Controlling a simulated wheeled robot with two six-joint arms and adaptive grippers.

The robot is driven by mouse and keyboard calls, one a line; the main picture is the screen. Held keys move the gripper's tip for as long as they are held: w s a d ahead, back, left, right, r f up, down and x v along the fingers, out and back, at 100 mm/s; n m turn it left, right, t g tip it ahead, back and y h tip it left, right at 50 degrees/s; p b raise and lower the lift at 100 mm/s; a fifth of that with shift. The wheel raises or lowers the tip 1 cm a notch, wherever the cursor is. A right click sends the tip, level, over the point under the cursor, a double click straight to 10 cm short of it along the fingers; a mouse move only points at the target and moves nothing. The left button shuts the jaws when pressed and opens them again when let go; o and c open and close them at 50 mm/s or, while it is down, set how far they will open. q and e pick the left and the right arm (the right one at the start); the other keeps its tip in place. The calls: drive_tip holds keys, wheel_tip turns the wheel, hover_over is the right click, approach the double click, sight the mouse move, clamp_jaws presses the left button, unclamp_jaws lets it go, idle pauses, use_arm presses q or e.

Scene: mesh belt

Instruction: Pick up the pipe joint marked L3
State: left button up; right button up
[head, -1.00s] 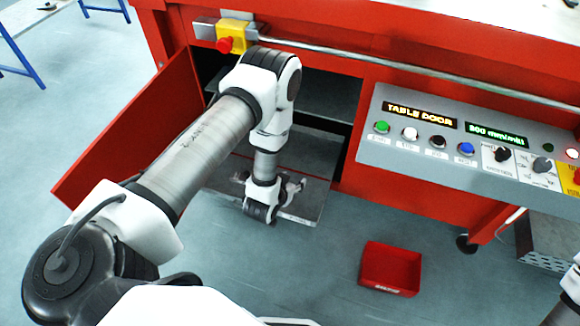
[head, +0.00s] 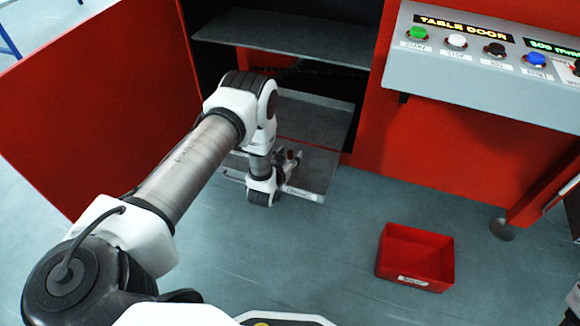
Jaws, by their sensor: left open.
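No pipe joint and no L3 mark can be made out; my arm hides part of the open cabinet. My left gripper (head: 284,164) is low in front of the cabinet, over the pulled-out bottom tray (head: 318,168). Its fingers are small and partly hidden behind the wrist, and they look open, with nothing seen between them. Whether it touches the tray I cannot tell. My right gripper is out of view; only a bit of my right arm shows at the lower right edge.
The red cabinet door (head: 95,105) stands open at left. A grey shelf (head: 285,38) spans the cabinet above the tray. A button panel (head: 480,75) reading "TABLE DOOR" juts out at right. An empty red bin (head: 416,257) sits on the floor, with clear floor around it.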

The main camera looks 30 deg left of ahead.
use_arm(q)
drive_tip(key=shift+w+a+f, duration=0.1)
drive_tip(key=shift+w+f, duration=0.3)
drive_tip(key=shift+w, duration=0.15)
drive_tip(key=shift+w+r, duration=0.1)
drive_tip(key=shift+r, duration=0.1)
clamp_jaws()
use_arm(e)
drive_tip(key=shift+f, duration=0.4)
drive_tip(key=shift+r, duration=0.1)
